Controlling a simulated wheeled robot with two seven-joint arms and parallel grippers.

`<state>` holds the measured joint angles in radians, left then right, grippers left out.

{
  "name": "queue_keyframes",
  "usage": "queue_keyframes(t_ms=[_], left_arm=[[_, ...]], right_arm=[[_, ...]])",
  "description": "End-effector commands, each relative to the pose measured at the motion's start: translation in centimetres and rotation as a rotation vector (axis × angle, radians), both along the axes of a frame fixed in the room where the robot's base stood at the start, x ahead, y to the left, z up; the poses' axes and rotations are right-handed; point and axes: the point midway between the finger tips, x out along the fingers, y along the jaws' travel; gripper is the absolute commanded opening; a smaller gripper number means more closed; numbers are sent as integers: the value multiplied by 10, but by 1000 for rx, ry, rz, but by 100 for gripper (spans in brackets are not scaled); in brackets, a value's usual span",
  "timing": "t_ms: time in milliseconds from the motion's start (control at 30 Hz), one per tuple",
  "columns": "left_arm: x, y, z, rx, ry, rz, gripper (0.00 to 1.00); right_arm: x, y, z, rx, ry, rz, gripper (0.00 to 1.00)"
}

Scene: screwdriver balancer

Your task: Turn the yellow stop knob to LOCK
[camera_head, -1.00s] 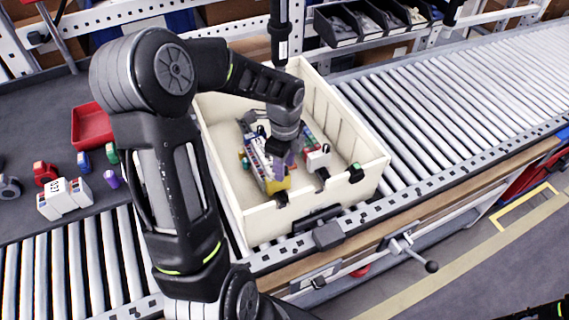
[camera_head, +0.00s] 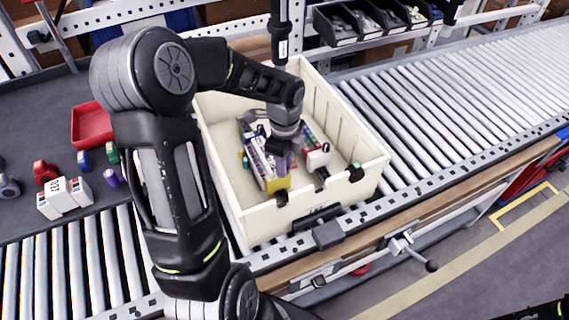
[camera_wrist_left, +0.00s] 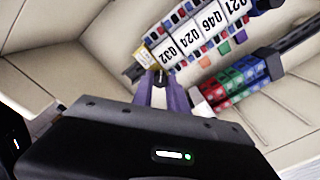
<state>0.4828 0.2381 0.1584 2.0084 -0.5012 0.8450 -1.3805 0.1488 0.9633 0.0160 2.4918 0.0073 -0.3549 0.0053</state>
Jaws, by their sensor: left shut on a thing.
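My left gripper (camera_head: 281,161) reaches down into the cream crate. Its purple fingers (camera_wrist_left: 160,80) are shut on a small part at the end of a row of white numbered modules (camera_wrist_left: 192,47). That part is mostly hidden between the fingertips; I take it to be the yellow stop knob, but its mark cannot be read. A yellow end block (camera_wrist_left: 147,56) shows just beyond the fingertips, and it also shows in the head view (camera_head: 277,184). The row lies on the crate floor. My right gripper is not in view.
The cream crate (camera_head: 262,226) has high walls around the gripper. A unit with red, green and blue blocks (camera_wrist_left: 232,85) lies beside the row. A red tray (camera_head: 92,125) and loose parts are on the left. The roller conveyor (camera_head: 450,95) at right is clear.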

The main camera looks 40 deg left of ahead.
Motion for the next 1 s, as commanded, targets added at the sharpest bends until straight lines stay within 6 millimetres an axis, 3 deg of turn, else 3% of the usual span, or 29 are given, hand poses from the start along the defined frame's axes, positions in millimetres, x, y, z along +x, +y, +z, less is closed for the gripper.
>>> queue_keyframes(t_ms=[467, 1000], left_arm=[[0, 0, -1, 0, -1, 72, 0], [1, 0, -2, 1, -2, 487, 0]], right_arm=[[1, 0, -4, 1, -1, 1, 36], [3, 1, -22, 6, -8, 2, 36]])
